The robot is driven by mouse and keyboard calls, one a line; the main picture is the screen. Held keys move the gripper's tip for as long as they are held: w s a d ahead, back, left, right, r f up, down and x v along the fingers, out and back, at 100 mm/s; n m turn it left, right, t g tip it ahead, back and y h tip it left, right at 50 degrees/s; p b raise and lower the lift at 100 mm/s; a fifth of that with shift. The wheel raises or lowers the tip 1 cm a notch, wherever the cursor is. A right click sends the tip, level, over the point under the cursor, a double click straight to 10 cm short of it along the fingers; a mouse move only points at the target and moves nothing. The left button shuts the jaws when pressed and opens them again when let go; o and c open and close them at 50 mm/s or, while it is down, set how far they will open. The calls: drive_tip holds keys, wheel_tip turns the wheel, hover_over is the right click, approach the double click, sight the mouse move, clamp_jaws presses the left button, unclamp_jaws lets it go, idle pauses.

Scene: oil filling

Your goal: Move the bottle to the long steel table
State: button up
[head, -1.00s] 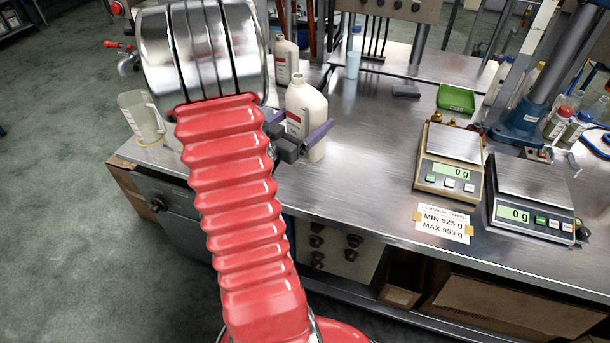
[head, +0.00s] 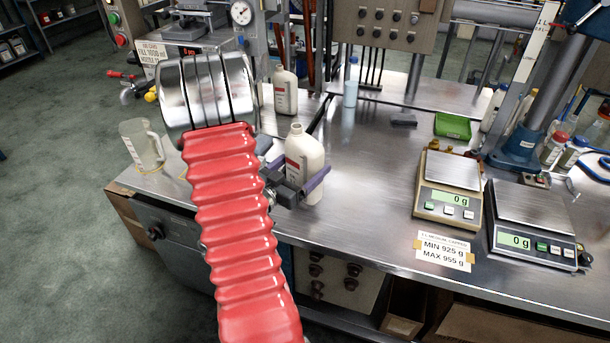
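A white plastic bottle (head: 304,155) with a red and white label stands upright at the left part of the long steel table (head: 375,190). My gripper (head: 300,170) reaches it from the front left, with one finger on each side of the bottle. It appears shut on the bottle, which has shifted together with it. My red bellows arm hides part of the gripper. The bottle's base is at or just above the tabletop; I cannot tell which.
A similar bottle (head: 285,91) stands behind. A clear jug (head: 142,145) is at the left corner. The middle of the table is clear.

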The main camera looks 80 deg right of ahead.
sight(297, 182)
drive_tip(key=shift+f, duration=2.05)
drive_tip(key=o, duration=0.9)
drive_tip(key=shift+f, duration=0.1)
drive_tip(key=shift+w+a, duration=0.25)
drive_tip(key=shift+a, duration=0.25)
drive_tip(key=shift+v, duration=5.5)
